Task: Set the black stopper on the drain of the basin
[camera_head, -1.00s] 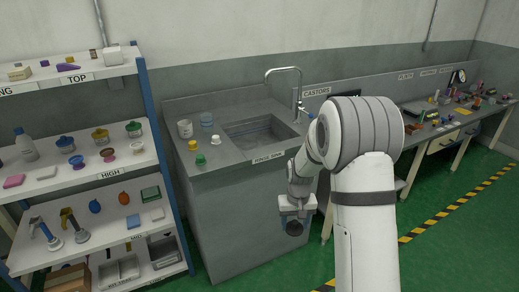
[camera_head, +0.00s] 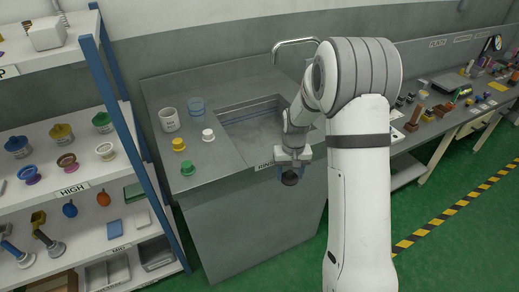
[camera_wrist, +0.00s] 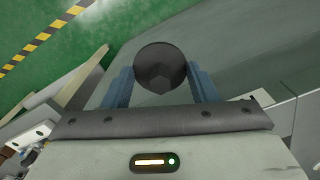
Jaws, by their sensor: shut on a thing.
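The black stopper (camera_wrist: 160,68) is held between the two blue fingers of my gripper (camera_wrist: 160,88) in the wrist view. In the head view the stopper (camera_head: 290,178) hangs below my gripper (camera_head: 291,166), in front of the sink unit's front face and near its counter edge. The basin (camera_head: 252,128) is sunk in the grey counter, behind and left of my gripper. Its drain cannot be made out, and my arm hides the basin's right side.
On the counter left of the basin stand a white mug (camera_head: 169,120), a clear blue cup (camera_head: 197,108), and yellow (camera_head: 178,144), green (camera_head: 187,168) and white (camera_head: 208,135) stoppers. A tap (camera_head: 295,42) rises behind the basin. A loaded shelf (camera_head: 112,175) stands at left, a workbench (camera_head: 450,120) at right.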

